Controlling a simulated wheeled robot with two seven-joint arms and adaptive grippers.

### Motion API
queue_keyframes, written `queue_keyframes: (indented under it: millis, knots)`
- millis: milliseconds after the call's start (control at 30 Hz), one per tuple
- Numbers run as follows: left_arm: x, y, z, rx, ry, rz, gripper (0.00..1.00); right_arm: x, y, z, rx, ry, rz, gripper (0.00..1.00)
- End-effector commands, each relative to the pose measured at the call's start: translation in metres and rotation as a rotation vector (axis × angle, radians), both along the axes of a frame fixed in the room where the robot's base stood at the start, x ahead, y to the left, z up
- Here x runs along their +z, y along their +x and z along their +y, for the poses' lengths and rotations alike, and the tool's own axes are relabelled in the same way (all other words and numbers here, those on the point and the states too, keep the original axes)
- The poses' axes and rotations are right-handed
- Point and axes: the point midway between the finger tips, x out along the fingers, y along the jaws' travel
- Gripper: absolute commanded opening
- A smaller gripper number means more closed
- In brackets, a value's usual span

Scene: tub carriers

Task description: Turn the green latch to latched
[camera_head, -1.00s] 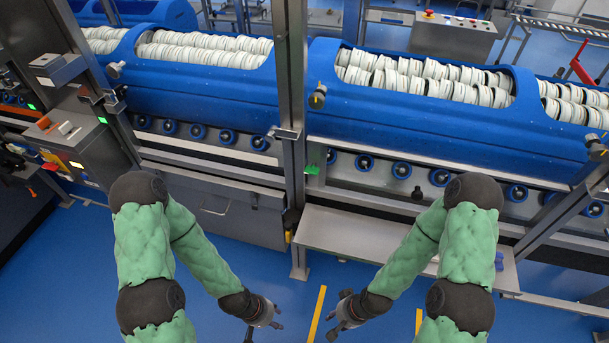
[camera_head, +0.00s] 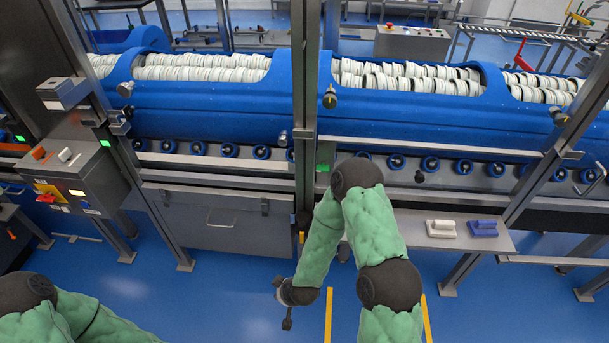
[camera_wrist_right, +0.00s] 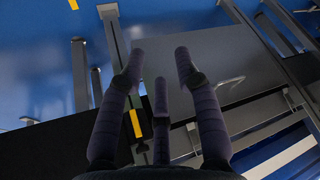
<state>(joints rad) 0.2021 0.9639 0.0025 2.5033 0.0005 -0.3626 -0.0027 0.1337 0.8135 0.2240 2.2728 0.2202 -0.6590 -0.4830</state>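A small green piece (camera_head: 322,167) sits low on the central steel post, below the blue tub carriers; I cannot tell whether it is the latch or how it is turned.
A blue carrier (camera_head: 440,125) holding rows of white discs runs along the back. A control box (camera_head: 85,172) stands at left. A steel shelf (camera_head: 405,222) at right carries a white handled block (camera_head: 441,229) and a blue one (camera_head: 484,229). The blue floor in front is clear.

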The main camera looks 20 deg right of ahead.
Motion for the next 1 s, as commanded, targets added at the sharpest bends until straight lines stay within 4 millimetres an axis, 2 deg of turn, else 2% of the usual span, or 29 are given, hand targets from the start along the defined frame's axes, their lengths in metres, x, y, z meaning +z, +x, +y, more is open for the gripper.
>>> queue_keyframes:
  millis: [167,267,400,533,667,800,900,1000]
  knots:
    - [0.000,0.000,0.000,0.000,0.000,0.000,0.40,0.020,0.047,-0.019,0.051,-0.154,-0.155,0.33]
    - [0.000,0.000,0.000,0.000,0.000,0.000,0.40,0.039,0.078,-0.035,0.083,-0.287,-0.254,0.33]
    - [-0.001,0.000,0.000,0.000,0.000,0.000,0.40,0.084,0.125,-0.065,0.123,-0.570,-0.400,0.33]
    - [-0.001,0.000,0.000,0.000,0.000,0.000,0.40,0.135,0.154,-0.095,0.135,-0.879,-0.468,0.33]
    - [-0.001,0.000,0.000,0.000,0.000,0.000,0.40,0.188,0.164,-0.121,0.120,-1.187,-0.450,0.33]
    - [-0.001,0.000,0.000,0.001,0.000,0.000,0.40,0.234,0.159,-0.140,0.091,-1.448,-0.357,0.33]
    - [-0.002,0.000,0.000,0.001,0.000,0.000,0.40,0.254,0.152,-0.148,0.074,-1.566,-0.282,0.33]
    - [-0.002,0.000,0.000,0.001,0.000,0.000,0.40,0.266,0.147,-0.152,0.066,-1.629,-0.230,0.33]
